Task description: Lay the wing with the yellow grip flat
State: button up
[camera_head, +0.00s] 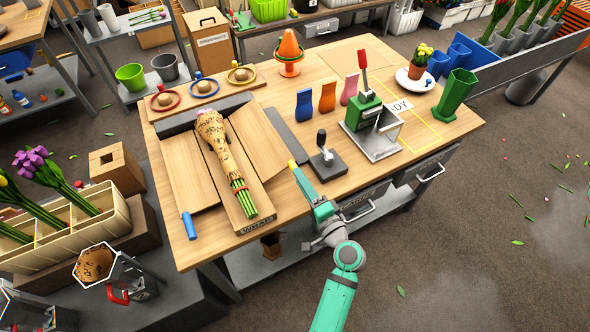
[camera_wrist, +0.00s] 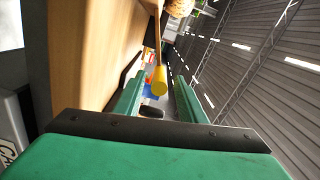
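The wing with the yellow grip is a wooden panel (camera_head: 258,140) to the right of the wrapped bouquet (camera_head: 217,140) on the WRAP board. It appears raised at a slant; the exact angle is hard to tell. Its yellow grip (camera_head: 298,178) points toward the front right. My gripper (camera_head: 316,203) is at the end of this grip. In the wrist view the yellow grip (camera_wrist: 160,80) shows ahead, between the open fingers (camera_wrist: 160,98), with gaps on both sides. The other wing (camera_head: 182,172), with a blue grip (camera_head: 189,226), is left of the bouquet.
A dark slab (camera_head: 286,128) lies right of the yellow-grip wing. A black-knobbed stand (camera_head: 326,160) is close to my gripper. The table's front edge is beneath my arm.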

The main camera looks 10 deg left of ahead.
jog(key=shift+v, duration=1.65)
